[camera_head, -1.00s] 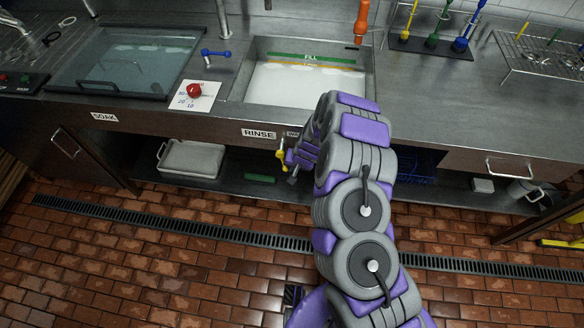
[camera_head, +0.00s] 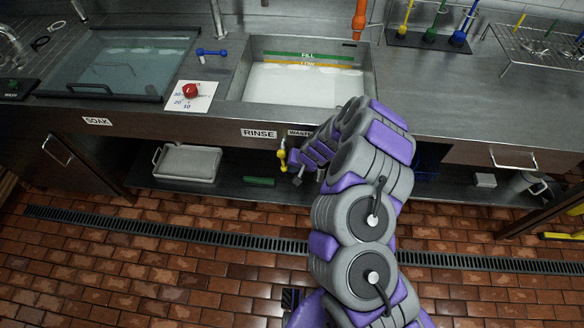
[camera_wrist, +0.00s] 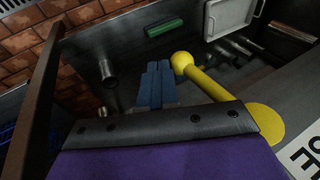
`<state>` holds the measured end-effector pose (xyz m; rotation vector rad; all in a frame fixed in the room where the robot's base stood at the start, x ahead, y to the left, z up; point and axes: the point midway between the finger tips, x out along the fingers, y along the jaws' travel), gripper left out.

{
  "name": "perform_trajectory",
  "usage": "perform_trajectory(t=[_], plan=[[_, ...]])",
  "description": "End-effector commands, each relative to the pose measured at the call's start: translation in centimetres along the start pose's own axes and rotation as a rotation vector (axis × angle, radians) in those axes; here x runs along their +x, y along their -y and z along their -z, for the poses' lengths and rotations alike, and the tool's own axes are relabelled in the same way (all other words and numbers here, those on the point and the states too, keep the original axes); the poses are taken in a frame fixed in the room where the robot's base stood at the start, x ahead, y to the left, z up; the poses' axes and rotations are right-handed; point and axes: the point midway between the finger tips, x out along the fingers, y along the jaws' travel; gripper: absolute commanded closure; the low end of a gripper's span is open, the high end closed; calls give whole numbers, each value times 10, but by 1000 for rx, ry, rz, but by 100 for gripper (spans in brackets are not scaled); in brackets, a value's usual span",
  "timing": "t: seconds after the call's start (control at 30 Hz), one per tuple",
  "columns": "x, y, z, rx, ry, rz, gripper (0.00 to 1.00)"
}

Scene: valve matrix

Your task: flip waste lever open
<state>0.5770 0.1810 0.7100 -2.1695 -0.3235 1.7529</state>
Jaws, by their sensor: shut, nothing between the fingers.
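The yellow waste lever (camera_head: 283,157) hangs under the sink's front edge, just left of the partly covered WASTE label (camera_head: 299,133). In the wrist view the lever (camera_wrist: 212,84) runs slantwise from a round yellow hub at lower right to a ball at its upper left end. My gripper (camera_head: 297,172) is just right of the lever in the head view. In the wrist view its blue fingers (camera_wrist: 157,70) are together and empty, just left of the ball end. Whether they touch the ball is unclear.
The rinse sink (camera_head: 305,84) is above, with a blue lever (camera_head: 213,53) and a red knob (camera_head: 190,90) to its left. A lower shelf holds a grey tub (camera_head: 187,162) and a green block (camera_head: 259,181). Open brick floor (camera_head: 150,260) lies in front.

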Motion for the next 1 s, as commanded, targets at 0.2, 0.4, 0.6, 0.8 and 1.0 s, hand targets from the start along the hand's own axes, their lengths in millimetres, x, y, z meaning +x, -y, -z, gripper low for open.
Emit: perform_trajectory(t=[0.2,0.4,0.6,0.8,1.0], plan=[[0,0,0,0,0,0,100],[0,0,0,0,1,0,100],[-7,1,-1,2,2,2,100],[-37,1,1,1,-1,1,100],[-75,1,2,1,-2,1,100]])
